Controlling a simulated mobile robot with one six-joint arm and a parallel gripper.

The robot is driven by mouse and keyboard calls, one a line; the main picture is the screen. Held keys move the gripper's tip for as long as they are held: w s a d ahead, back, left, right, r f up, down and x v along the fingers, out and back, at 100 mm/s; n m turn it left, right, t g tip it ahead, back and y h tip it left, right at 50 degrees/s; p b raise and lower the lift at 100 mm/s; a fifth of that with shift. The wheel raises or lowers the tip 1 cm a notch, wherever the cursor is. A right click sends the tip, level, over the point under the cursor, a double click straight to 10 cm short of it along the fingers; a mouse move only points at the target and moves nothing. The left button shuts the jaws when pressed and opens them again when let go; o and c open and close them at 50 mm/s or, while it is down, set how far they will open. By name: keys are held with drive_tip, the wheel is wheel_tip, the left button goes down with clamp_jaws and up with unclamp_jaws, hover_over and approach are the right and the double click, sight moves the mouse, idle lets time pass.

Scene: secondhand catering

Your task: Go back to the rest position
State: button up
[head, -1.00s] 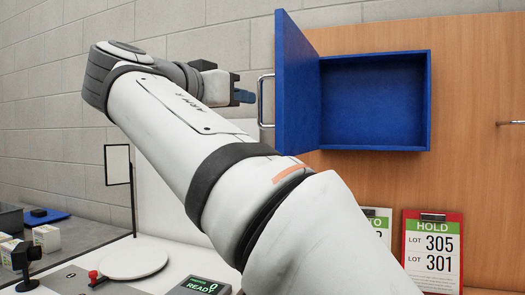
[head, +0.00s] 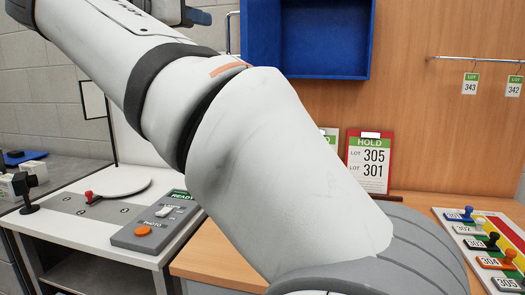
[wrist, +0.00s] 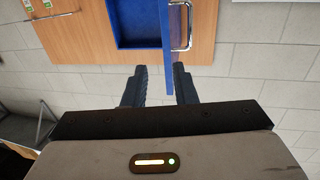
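My gripper (wrist: 160,84) is open in the wrist view, its two dark fingers apart. The edge of the blue cabinet door (wrist: 167,45) shows in the gap between them; I cannot tell how near it is. The door stands open, with a metal handle (wrist: 188,25) on it. In the head view my gripper (head: 200,17) is mostly cut off at the top edge, left of the blue cabinet (head: 310,40). My arm crosses the head view from lower right to upper left. The visible part of the cabinet's inside is empty.
A HOLD board (head: 368,163) leans at the wooden wall. A rail with lot tags (head: 470,84) hangs at right, above a coloured board with several numbered pieces (head: 490,245).

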drive_tip(key=w+d+f+n+g+y+p, duration=0.1)
drive_tip(key=w+d+f+n+g+p, duration=0.2)
drive_tip(key=d+f, duration=0.6)
drive_tip(key=w+d+f+n+g+y+p, duration=0.1)
drive_tip(key=d+f+n+g+p, duration=0.25)
drive_tip(key=d+f, duration=0.55)
drive_tip(key=s+d+f+g+y+p, duration=0.3)
drive_tip(key=s+d+f, duration=0.1)
drive_tip(key=s+f, duration=0.6)
drive_tip(key=s+d+f+m+g+y+p, duration=0.1)
drive_tip(key=s+d+f+g+p, duration=0.3)
drive_tip(key=s+f, duration=0.6)
wheel_tip(320, 180, down, 3)
drive_tip(key=shift+d+r+y, duration=0.2)
drive_tip(key=shift+d+y, duration=0.4)
drive_tip(key=shift+y, duration=0.3)
